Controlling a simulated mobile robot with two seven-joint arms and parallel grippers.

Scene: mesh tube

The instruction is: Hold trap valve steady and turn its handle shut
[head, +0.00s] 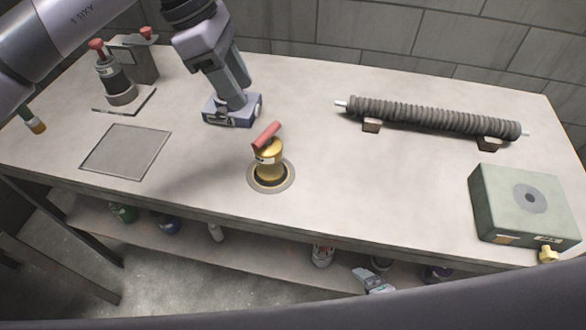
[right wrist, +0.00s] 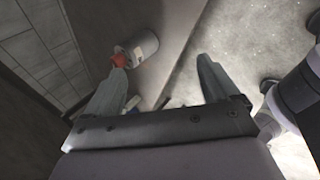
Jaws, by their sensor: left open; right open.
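The trap valve (head: 270,172) is a brass-coloured body on a round grey flange, upright on the bench near its front middle. Its red bar handle (head: 266,135) lies slanted across the top, right end higher in the picture. My left gripper (head: 232,118) is just behind and left of the valve, pointing down over the bench, apart from it. My right gripper (head: 374,284) is low, in front of the bench edge beside the lower shelf. The right wrist view shows its fingers (right wrist: 158,88) spread, nothing between them in contact.
A ribbed tube (head: 430,115) lies on two blocks at the back right. A green box (head: 525,205) with a yellow knob stands at the right. A square plate (head: 125,152) and a red-capped bottle (head: 115,80) are at the left. The lower shelf holds a red-topped can (right wrist: 140,47).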

